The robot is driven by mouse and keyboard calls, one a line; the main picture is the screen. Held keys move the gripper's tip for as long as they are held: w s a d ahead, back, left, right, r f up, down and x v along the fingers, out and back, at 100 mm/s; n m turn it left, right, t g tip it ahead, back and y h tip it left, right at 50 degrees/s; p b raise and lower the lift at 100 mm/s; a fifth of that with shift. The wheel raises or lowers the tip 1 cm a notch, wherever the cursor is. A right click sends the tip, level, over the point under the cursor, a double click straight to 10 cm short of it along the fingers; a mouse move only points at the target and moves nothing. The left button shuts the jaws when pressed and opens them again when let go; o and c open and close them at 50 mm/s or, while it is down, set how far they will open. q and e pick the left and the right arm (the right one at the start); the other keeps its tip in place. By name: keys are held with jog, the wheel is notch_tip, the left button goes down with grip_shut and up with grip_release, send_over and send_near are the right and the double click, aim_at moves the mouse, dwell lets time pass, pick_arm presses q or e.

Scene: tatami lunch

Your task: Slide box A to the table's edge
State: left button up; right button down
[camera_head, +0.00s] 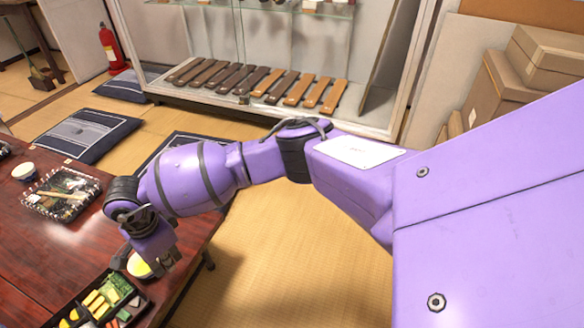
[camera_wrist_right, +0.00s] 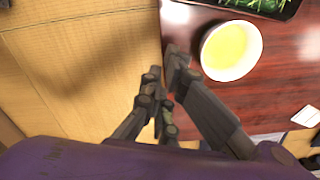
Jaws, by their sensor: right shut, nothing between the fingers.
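A black bento box (camera_head: 136,307) with egg, green and orange pieces lies on the dark red table (camera_head: 30,265) at the bottom of the head view. A second dark tray (camera_head: 62,215) with a patterned rim lies farther back. I see no letter on either, so I cannot tell which is box A. A black box edge (camera_wrist_right: 290,10) also shows at the top of the wrist view. My right gripper (camera_wrist_right: 166,72) is shut and empty, over the table's edge beside a bowl of yellow liquid (camera_wrist_right: 230,50). In the head view it partly hides that bowl (camera_head: 138,266). My left gripper is not in view.
A small white cup (camera_head: 25,172) stands beside the far tray. Dark floor cushions (camera_head: 85,134) lie beyond the table. A glass display case (camera_head: 250,92) stands at the back, with cardboard boxes (camera_head: 500,90) at the right. The tatami floor (camera_head: 275,260) right of the table is clear.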

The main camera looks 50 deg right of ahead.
aim_at(161, 298)
jog(key=a+f+b, duration=0.1)
jog(key=f, duration=0.1)
jog(key=a+f+b, duration=0.1)
jog(key=f, duration=0.1)
jog(key=a+f+b, duration=0.1)
jog(key=f, duration=0.1)
jog(key=shift+a+f, duration=0.2)
jog(key=shift+a, duration=0.1)
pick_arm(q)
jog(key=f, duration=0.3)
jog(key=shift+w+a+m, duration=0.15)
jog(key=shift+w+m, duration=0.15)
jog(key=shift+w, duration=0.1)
pick_arm(e)
jog(key=shift+a+r, duration=0.15)
jog(key=shift+a, duration=0.1)
jog(key=shift+a, duration=1.15)
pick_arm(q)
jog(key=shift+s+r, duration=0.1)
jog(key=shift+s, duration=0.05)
pick_arm(e)
jog(key=shift+d, duration=0.15)
